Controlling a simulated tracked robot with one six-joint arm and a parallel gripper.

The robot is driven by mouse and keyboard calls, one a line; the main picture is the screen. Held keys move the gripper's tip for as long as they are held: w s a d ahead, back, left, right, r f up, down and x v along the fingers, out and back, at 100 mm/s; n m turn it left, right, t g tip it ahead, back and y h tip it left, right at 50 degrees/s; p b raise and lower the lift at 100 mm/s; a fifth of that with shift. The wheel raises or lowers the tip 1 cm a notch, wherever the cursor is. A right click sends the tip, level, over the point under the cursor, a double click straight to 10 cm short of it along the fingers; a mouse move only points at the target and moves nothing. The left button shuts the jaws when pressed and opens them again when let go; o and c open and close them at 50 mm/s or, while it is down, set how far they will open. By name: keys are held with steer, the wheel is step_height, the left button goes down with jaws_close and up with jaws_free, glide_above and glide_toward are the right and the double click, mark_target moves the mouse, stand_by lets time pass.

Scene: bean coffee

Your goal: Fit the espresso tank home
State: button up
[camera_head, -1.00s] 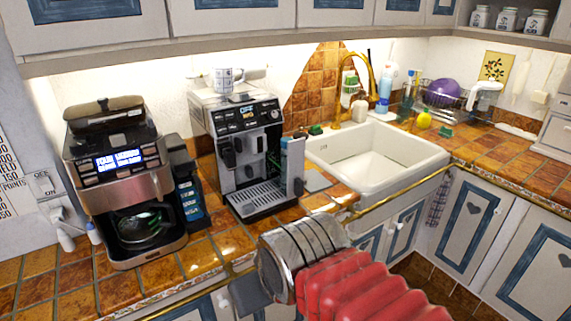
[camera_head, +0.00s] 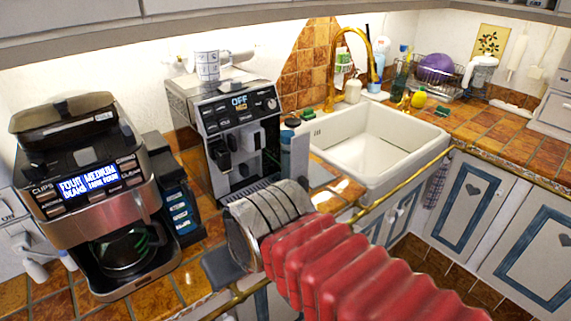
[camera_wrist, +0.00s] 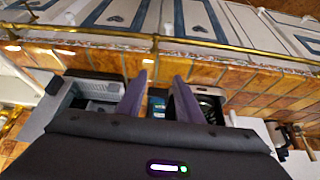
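The espresso machine (camera_head: 232,132) stands on the tiled counter, its display reading OFF. A grey, blue-topped upright container (camera_head: 293,153) stands at its right side; I cannot tell whether this is the tank or whether it is seated. A dark box with blue labels (camera_head: 178,205) stands between the espresso machine and the coffee maker. In the wrist view a blue-marked part of what looks like this box (camera_wrist: 158,104) shows between the fingers, apart from them. My gripper (camera_wrist: 160,82) is open and empty.
The coffee maker (camera_head: 95,190) with its glass pot stands at the left. A patterned mug (camera_head: 207,66) sits on the espresso machine. The white sink (camera_head: 375,140) is to the right. A brass rail (camera_head: 405,180) runs along the counter's front edge.

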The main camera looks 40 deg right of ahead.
stand_by(0.4)
step_height(320, 180, down, 5)
steer(key=w+m+g+y, duration=0.2)
steer(key=m+y, duration=0.2)
steer(key=m, duration=0.5)
steer(key=m+t+h, duration=0.3)
steer(key=m+t, duration=0.9)
steer(key=m, duration=1.5)
glide_toward(307, 189)
steer(key=w, duration=0.1)
steer(key=shift+w+a, duration=0.15)
steer(key=shift+w, duration=0.15)
steer(key=shift+x, duration=3.85)
